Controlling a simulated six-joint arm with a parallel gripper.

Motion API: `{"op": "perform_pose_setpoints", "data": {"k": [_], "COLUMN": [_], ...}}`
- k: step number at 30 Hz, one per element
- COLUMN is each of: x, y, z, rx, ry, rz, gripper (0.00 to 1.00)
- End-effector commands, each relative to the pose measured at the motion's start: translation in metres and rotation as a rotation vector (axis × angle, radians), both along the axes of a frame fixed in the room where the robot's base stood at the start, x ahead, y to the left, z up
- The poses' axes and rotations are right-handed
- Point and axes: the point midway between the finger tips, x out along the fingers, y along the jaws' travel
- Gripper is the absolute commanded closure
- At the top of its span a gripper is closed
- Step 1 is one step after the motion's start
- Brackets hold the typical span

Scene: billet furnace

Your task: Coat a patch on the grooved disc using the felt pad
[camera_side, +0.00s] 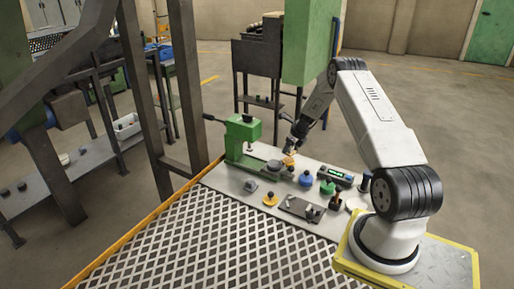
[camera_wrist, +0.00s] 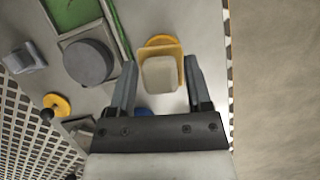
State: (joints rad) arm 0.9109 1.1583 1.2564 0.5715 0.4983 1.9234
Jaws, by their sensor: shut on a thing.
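My gripper (camera_wrist: 160,72) is shut on the felt pad (camera_wrist: 159,74), a pale rounded block with a yellow-orange backing. In the side view my gripper (camera_side: 290,151) is above the back part of the bench plate, with an orange piece at its tip. A dark grey round disc (camera_wrist: 90,62), likely the grooved disc, lies left of the pad in the wrist view, on the green fixture. It also shows in the side view (camera_side: 273,167), just left of and below my gripper. No grooves can be made out. The pad appears apart from the disc.
The green vise-like fixture (camera_side: 243,132) stands at the bench's left. Nearby are a grey block (camera_side: 250,187), a yellow knobbed disc (camera_side: 270,200), a blue piece (camera_side: 305,180), a green piece (camera_side: 327,188), a display box (camera_side: 335,173) and a dark plate (camera_side: 296,207).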

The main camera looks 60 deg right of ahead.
Motion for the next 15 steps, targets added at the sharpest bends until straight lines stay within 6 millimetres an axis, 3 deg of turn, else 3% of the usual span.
{"op": "perform_pose_setpoints", "data": {"k": [15], "x": [0.0], "y": [0.0], "z": [0.03], "rx": [-0.001], "ry": [-0.001], "rz": [0.001], "gripper": [0.84]}}
